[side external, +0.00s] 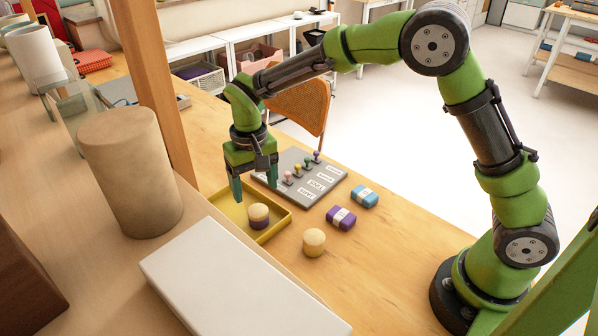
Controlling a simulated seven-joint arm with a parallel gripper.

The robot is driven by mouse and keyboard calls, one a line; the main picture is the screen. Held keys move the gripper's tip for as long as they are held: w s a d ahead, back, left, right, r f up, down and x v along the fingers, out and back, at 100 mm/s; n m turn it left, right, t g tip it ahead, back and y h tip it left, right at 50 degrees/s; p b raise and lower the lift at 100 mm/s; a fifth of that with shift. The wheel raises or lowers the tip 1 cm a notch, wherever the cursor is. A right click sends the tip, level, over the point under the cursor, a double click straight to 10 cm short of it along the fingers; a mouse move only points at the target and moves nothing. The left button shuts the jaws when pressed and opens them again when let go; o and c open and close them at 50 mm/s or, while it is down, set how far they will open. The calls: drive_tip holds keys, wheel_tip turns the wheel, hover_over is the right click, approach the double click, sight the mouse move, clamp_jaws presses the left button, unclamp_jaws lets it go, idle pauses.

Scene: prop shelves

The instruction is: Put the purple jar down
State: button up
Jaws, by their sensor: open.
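The purple jar (258,219) has a cream lid and stands upright in the shallow yellow tray (277,228). My gripper (254,192) is open and points down just above the jar. Its two teal fingers are apart, with nothing held between them. The jar's lid shows clear of the fingertips.
A cream round jar (313,242) stands right of the tray. A purple packet (341,218) and a blue packet (365,196) lie beyond it. A grey board with several coloured pegs (324,187) lies behind. A wooden post (160,90) and large tan cylinder (130,172) stand left.

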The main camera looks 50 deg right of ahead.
sight(258, 210)
drive_tip(key=s+d+r+t+y, duration=0.1)
drive_tip(key=s+d+r, duration=0.25)
drive_tip(key=r, duration=0.35)
drive_tip(key=s+d+r+t+y, duration=0.1)
drive_tip(key=s+d+r+t, duration=0.15)
drive_tip(key=s+r, duration=0.3)
drive_tip(key=s+d+r+m+t, duration=0.1)
drive_tip(key=s+d, duration=0.4)
drive_tip(key=s, duration=0.7)
drive_tip(key=r+t, duration=0.1)
drive_tip(key=t, duration=0.1)
drive_tip(key=shift+s+d+t, duration=0.15)
drive_tip(key=shift+s+t, duration=0.15)
drive_tip(key=shift+t, duration=0.05)
